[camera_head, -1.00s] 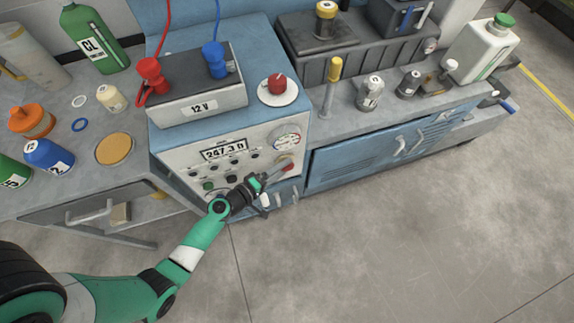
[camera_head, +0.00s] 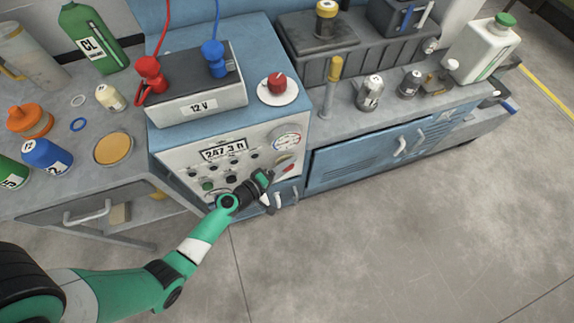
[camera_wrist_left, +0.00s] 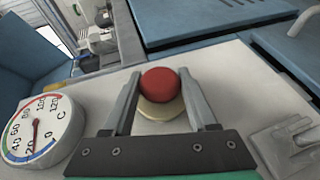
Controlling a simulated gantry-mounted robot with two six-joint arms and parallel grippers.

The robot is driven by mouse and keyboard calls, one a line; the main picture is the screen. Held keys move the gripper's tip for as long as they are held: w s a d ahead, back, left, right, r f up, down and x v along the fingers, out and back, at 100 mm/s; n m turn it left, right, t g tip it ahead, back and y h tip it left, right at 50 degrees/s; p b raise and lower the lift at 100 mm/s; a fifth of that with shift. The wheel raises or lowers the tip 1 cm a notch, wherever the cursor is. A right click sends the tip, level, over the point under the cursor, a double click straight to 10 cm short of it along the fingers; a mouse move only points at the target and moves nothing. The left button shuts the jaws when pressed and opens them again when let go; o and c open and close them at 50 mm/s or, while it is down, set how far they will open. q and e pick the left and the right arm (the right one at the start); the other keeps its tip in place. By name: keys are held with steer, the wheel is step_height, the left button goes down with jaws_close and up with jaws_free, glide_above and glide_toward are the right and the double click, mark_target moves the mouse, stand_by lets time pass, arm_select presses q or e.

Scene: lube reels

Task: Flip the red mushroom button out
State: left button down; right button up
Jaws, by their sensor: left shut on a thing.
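The red mushroom button (camera_wrist_left: 160,84) sits on a pale yellow round base on the white front panel (camera_wrist_left: 235,70). In the left wrist view it lies between the two grey fingers of my left gripper (camera_wrist_left: 160,76), which is shut on it. My left gripper also shows there (camera_head: 273,175), at the panel's lower right. My right gripper is in neither current view.
The dial gauge (camera_wrist_left: 42,128) is beside the gripper, at left in the wrist view. A red knob (camera_head: 276,83) on a white disc and a 12 V box (camera_head: 200,98) stand on top. Open floor lies in front.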

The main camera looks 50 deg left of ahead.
arm_select(q)
steer(key=shift+s+d+r, duration=0.1)
steer(key=shift+s+d, duration=0.15)
steer(key=shift+d, duration=0.55)
steer(key=shift+c, duration=2.4)
jaws_free()
steer(key=shift+o, duration=1.4)
steer(key=shift+s+d, duration=0.1)
steer(key=shift+s, duration=0.05)
